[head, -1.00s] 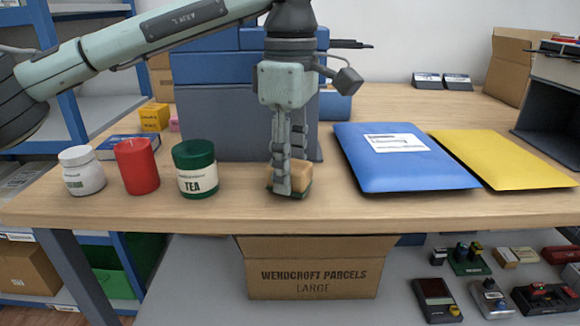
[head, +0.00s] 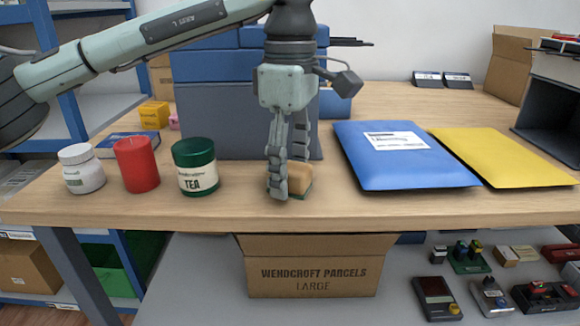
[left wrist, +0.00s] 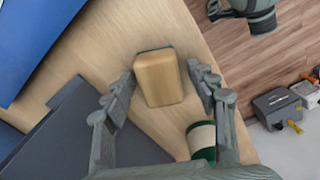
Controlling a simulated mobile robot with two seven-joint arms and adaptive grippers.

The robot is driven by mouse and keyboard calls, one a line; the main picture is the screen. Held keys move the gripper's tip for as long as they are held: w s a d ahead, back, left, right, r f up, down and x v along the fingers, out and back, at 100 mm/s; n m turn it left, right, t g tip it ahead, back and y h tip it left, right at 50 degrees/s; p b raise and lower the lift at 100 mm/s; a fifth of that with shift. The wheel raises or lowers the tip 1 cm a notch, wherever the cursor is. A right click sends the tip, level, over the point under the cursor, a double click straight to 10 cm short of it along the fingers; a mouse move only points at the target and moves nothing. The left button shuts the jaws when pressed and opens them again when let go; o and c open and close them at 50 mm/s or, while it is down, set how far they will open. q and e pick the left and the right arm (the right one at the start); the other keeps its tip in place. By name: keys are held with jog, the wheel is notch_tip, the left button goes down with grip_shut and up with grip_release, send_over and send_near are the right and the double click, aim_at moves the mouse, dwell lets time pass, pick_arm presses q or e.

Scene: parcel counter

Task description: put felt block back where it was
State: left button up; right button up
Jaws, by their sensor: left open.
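The felt block (head: 300,178), a tan wooden block with a green felt base, rests on the wooden counter (head: 240,208) near its front edge. My left gripper (head: 278,188) points down at the block and partly hides it in the head view. In the left wrist view the block (left wrist: 160,78) shows its tan face, with a thin green edge at the far side. The fingers of my open left gripper (left wrist: 161,88) stand on either side of it, with visible gaps.
A green tea jar (head: 196,168), a red cylinder (head: 137,165) and a white jar (head: 81,169) stand left of the block. A blue mailer (head: 405,172) and a yellow mailer (head: 500,160) lie right. A grey-blue bin (head: 220,120) stands behind.

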aim_at(290, 166)
pick_arm(q)
notch_tip(290, 166, up, 3)
jog(key=shift+f, duration=0.2)
notch_tip(290, 166, up, 10)
jog(key=shift+f, duration=0.2)
pick_arm(e)
notch_tip(290, 166, down, 2)
jog(key=shift+f, duration=0.25)
jog(key=shift+a, duration=0.1)
